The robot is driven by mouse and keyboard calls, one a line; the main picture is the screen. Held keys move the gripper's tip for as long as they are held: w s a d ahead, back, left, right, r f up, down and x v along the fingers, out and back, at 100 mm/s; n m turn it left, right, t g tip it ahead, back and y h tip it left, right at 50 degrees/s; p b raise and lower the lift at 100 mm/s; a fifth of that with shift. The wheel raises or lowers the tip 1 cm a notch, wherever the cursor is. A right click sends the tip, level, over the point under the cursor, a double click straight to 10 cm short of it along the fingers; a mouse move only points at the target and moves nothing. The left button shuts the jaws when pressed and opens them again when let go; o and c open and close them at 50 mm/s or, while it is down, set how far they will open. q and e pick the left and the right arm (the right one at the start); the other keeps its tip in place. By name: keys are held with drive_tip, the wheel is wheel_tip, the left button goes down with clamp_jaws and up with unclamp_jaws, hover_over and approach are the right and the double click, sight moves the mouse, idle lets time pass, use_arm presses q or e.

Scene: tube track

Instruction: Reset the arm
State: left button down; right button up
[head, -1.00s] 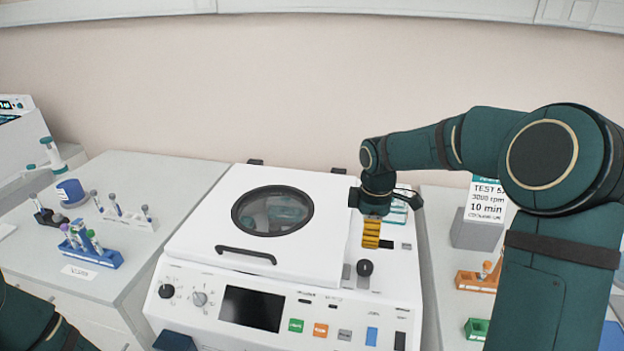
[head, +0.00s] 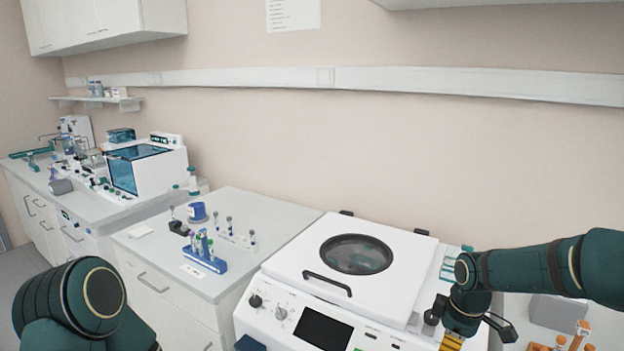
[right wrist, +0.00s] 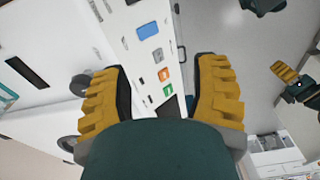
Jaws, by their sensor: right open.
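My right gripper (head: 452,342) hangs at the front right of the white centrifuge (head: 290,268), close to its control panel, partly cut off by the lower edge of the head view. In the right wrist view its two yellow fingers (right wrist: 158,68) stand wide apart with nothing between them. The centrifuge's front panel and buttons show beyond them. My left arm (head: 70,305) is at the lower left of the head view, its gripper out of frame there. A yellow-fingered gripper (right wrist: 285,72), my left one, shows small at the right of the right wrist view; its opening is unclear.
The centrifuge lid with its round window (head: 357,254) is closed. A blue tube rack (head: 205,262) and a white tube rack (head: 236,240) stand on the counter to its left. An orange rack (head: 572,340) and a grey block (head: 556,311) are at the right.

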drive_tip(key=a+f+m+y, duration=0.1)
drive_tip(key=a+f+m, duration=0.1)
drive_tip(key=a+f, duration=0.55)
drive_tip(key=s+a+f+m+y, duration=0.1)
drive_tip(key=s+a+f+m, duration=0.4)
drive_tip(key=s+f, duration=0.2)
drive_tip(key=s+a+f+m+t+y, duration=0.1)
drive_tip(key=s+a+f+m, duration=0.4)
drive_tip(key=s+f, duration=0.3)
drive_tip(key=shift+a+f+m+t+b, duration=0.3)
drive_tip(key=shift+a+f+m, duration=0.1)
drive_tip(key=shift+a+f, duration=0.1)
drive_tip(key=shift+o, duration=0.2)
